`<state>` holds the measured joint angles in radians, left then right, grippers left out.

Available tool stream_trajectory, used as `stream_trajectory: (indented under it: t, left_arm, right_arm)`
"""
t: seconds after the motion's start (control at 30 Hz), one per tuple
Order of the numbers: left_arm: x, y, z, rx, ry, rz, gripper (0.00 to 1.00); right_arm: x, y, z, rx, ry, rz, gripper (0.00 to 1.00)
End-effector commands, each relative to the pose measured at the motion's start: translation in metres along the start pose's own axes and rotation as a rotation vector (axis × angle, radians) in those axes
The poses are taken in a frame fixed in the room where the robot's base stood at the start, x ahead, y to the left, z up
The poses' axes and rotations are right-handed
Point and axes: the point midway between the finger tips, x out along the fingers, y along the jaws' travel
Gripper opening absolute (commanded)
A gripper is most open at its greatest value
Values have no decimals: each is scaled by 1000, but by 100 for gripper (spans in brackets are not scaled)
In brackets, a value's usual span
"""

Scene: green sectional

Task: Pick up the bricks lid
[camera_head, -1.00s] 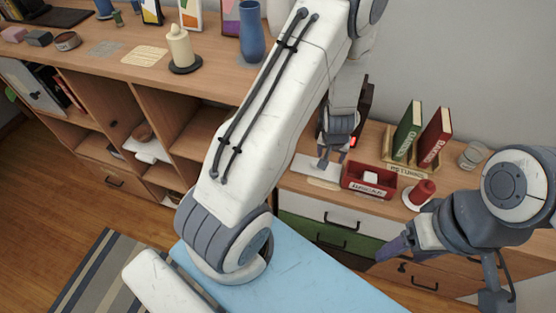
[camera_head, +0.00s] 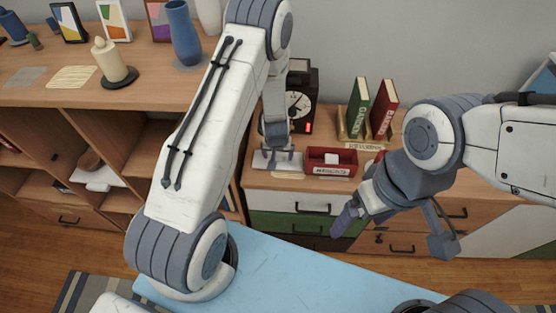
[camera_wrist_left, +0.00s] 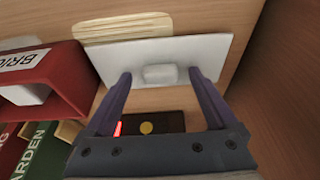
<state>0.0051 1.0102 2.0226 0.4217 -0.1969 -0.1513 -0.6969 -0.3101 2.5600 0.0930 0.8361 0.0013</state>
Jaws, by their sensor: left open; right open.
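The bricks lid (camera_head: 265,161) is a flat white plate lying on the wooden cabinet top, left of the open red box (camera_head: 331,169). In the left wrist view the lid (camera_wrist_left: 207,51) shows a raised knob in its middle. My left gripper (camera_wrist_left: 160,77) is open, with its purple fingers apart on either side of the knob; whether they touch the plate I cannot tell. In the head view my left gripper (camera_head: 279,155) is over the lid and partly hides it. My right gripper (camera_head: 344,217) is in front of the cabinet, away from the lid.
The red box (camera_wrist_left: 50,78), with a label beginning "BRIC", stands close beside the lid. A black clock (camera_head: 300,95) stands behind my left gripper. Green (camera_head: 354,108) and red books (camera_head: 384,110) stand behind the box. A blue surface (camera_head: 270,275) is below.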

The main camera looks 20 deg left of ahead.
Motion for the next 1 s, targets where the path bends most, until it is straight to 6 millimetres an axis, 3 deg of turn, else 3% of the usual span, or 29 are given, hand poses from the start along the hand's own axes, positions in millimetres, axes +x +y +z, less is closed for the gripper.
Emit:
stream_trajectory:
  t: [0.23,0.27,0.47,0.5,0.77,0.87,1.0]
  left_arm:
    - [2,0,0,0,1,0,91]
    - [2,0,0,0,1,0,84]
    - [2,-1,0,0,1,0,7]
    - [2,-1,0,0,1,0,1]
    - [-2,-1,-2,-1,2,0,1]
    - [-14,0,-6,-2,4,0,1]
    - [-45,0,-16,-2,5,1,1]
  right_arm:
    - [0,0,0,0,0,0,90]
    - [0,0,0,0,0,0,90]
    - [0,0,0,0,0,0,90]
    - [0,0,0,0,0,0,90]
    - [-1,0,0,0,0,0,90]
    - [-3,0,0,0,0,0,90]
    - [-14,-1,-1,1,0,0,90]
